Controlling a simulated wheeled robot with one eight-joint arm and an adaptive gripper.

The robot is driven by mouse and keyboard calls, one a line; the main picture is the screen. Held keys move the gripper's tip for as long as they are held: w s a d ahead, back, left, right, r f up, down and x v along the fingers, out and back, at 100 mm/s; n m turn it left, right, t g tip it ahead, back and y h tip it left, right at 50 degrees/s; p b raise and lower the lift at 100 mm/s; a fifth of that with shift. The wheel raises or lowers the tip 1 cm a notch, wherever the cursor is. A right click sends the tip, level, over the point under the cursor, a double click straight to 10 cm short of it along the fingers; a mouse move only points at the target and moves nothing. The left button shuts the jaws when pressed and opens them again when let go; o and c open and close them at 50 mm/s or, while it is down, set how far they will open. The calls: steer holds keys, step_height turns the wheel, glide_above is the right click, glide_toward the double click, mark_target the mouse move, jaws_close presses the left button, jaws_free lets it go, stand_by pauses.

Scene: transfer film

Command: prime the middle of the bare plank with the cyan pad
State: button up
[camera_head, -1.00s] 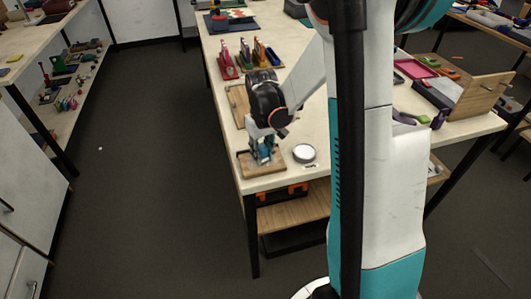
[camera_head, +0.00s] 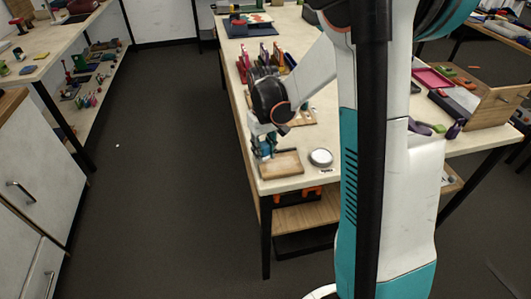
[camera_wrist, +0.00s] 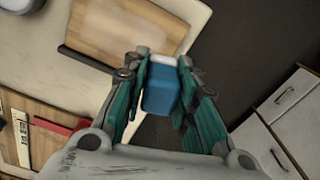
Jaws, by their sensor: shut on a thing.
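The bare plank (camera_head: 281,166) lies flat at the near corner of the long table. My gripper (camera_wrist: 158,80) is shut on the cyan pad (camera_wrist: 160,92), a blue block with a white end, held between both teal fingers. In the head view my gripper (camera_head: 264,148) is at the plank's back left corner, near the table's left edge. The pad looks apart from the plank in the wrist view, but I cannot tell its height. The pad is hard to make out in the head view.
A round white-topped object (camera_head: 321,157) stands right of the plank. A dark strip (camera_wrist: 86,58) lies along one plank edge. Another wooden board (camera_wrist: 38,130) with a red-handled tool lies behind. Coloured racks (camera_head: 268,57) stand farther back. Floor lies open left of the table.

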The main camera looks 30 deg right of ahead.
mark_target(264, 144)
steer(key=shift+d+r+p, duration=0.1)
steer(key=shift+r+p, duration=1.05)
steer(key=shift+r, duration=0.95)
